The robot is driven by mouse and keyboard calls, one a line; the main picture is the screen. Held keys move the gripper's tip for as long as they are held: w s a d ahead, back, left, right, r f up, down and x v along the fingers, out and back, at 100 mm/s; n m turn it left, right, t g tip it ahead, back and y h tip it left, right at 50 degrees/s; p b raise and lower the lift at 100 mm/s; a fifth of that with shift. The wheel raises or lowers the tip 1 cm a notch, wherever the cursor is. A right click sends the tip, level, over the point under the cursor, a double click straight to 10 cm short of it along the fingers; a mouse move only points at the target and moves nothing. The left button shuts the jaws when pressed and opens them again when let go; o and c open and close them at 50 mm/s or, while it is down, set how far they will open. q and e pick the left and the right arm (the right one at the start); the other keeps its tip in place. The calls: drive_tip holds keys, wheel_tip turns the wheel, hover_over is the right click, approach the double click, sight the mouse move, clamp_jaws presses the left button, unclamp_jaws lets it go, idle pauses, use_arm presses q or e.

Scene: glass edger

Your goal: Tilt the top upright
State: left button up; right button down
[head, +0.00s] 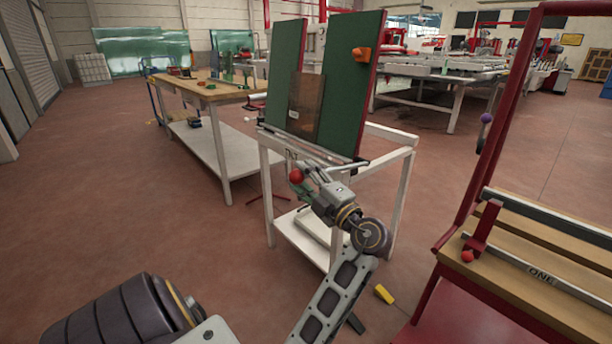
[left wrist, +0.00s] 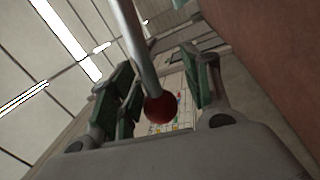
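The top, two green panels with red edges (head: 345,90), stands steeply raised on a white frame (head: 405,165). A brown see-through pane (head: 306,105) rests against it. A lever with a red ball knob (head: 296,176) sticks out low at the front of the frame. My left gripper (head: 303,186) is at this knob. In the left wrist view the red knob (left wrist: 160,107) on its grey rod lies between the spread green-padded fingers (left wrist: 160,85), with gaps visible on both sides. My right gripper is not in view.
A wooden-topped workbench (head: 215,90) stands behind to the left. A red-framed machine (head: 490,120) stands close on the right. A yellow object (head: 384,294) lies low beside my arm. Floor at left is clear.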

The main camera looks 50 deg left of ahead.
use_arm(q)
drive_tip(key=shift+o, duration=0.4)
drive_tip(key=shift+r, duration=0.2)
drive_tip(key=shift+r, duration=4.95)
